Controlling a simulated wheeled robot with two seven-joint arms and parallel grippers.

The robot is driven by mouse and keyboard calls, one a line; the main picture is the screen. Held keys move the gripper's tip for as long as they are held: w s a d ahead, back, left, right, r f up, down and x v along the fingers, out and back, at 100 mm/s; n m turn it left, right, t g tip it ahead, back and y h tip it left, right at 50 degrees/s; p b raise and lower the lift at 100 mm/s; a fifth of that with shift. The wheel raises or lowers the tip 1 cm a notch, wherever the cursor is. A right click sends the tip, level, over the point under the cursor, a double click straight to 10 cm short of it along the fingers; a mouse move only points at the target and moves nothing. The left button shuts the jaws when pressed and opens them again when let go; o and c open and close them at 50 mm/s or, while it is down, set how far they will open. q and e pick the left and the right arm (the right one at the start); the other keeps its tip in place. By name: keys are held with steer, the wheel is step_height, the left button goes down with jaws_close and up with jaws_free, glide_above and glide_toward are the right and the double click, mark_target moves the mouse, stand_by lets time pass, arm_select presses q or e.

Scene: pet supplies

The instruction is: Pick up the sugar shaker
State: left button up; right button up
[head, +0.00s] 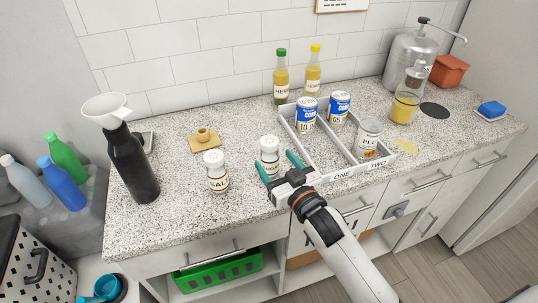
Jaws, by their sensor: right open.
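The sugar shaker (269,157) is a white shaker with a pale lid and a partly hidden label, standing upright on the speckled counter. A similar shaker labelled like salt (216,173) stands to its left. My right gripper (275,161) comes in from the front right and is open. Its two teal fingers lie on either side of the sugar shaker's lower part in the picture; I cannot tell whether they touch it. The shaker's lower edge is partly hidden by the gripper. My left gripper is out of view.
A white divided tray (343,176) marked ONE and TWO, holding several cans, is close on the right. A black bottle with a funnel (130,165) stands left. A small tan item (204,138) lies behind the shakers. Two oil bottles (281,80) stand at the back.

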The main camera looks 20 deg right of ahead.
steer(key=shift+w+a, duration=0.15)
steer(key=shift+w, duration=0.6)
steer(key=w, duration=0.3)
steer(key=w+p, duration=0.1)
steer(key=shift+w+a, duration=0.25)
steer(key=shift+a, duration=0.1)
steer(key=shift+s, duration=0.1)
steer(key=shift+c, duration=1.2)
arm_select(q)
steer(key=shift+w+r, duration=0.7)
arm_select(e)
steer(key=c, duration=0.9)
